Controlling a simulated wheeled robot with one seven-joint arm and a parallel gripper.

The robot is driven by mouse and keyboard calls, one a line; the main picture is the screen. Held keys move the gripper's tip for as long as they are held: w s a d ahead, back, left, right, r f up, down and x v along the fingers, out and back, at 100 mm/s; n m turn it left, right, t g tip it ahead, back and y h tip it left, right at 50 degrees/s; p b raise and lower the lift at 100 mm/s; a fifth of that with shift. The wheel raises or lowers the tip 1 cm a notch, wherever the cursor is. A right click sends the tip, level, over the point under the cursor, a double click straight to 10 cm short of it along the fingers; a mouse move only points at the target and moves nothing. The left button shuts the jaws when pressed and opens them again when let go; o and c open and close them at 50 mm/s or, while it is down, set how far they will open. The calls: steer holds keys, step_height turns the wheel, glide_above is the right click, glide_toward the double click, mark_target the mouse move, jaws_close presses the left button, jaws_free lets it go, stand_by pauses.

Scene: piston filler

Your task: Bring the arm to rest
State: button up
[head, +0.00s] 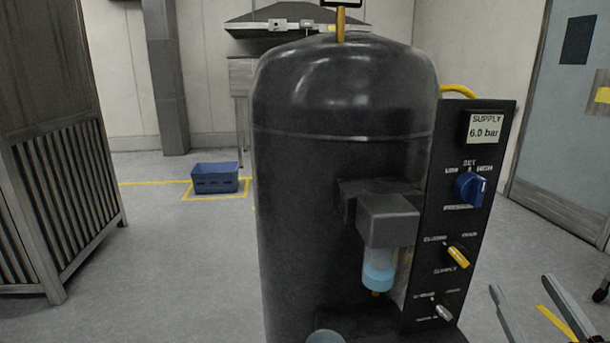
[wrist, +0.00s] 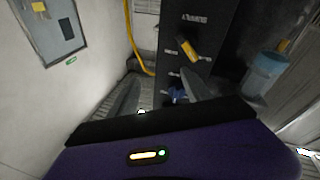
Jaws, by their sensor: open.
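My gripper (wrist: 160,83) shows in the wrist view as two grey fingers set apart, with nothing between the tips. What look like the same two fingers (head: 519,283) reach in at the lower right of the head view, to the right of the dark control panel (head: 492,135) and apart from it. The rest of my arm is out of the head view. The wrist view sees the panel upside down, with its blue knob (wrist: 177,93) and yellow lever (wrist: 187,48) beyond the fingers. No finger is seen touching either.
A large black tank (head: 325,200) fills the middle, with a clear bowl of bluish liquid (head: 379,272) on its front. A slatted grey cabinet (head: 65,200) stands at left. A blue crate (head: 214,179) sits on the floor behind. A yellow hose (wrist: 132,40) runs beside the panel.

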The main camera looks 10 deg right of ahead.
steer(key=s+a+f+g+y+p, duration=0.1)
steer(key=s+a+f, duration=0.3)
steer(key=s, duration=0.5)
steer(key=s+a+f+g+y+p, duration=0.2)
steer(key=s+a+f+p, duration=0.2)
steer(key=s, duration=0.5)
steer(key=s+a+f+m+g+y+p, duration=0.1)
steer(key=s+a+f+g+p, duration=0.1)
steer(key=s+a+f, duration=0.3)
steer(key=s+a, duration=0.3)
steer(key=s, duration=0.2)
steer(key=shift+y+p, duration=0.3)
steer(key=shift+p, duration=0.1)
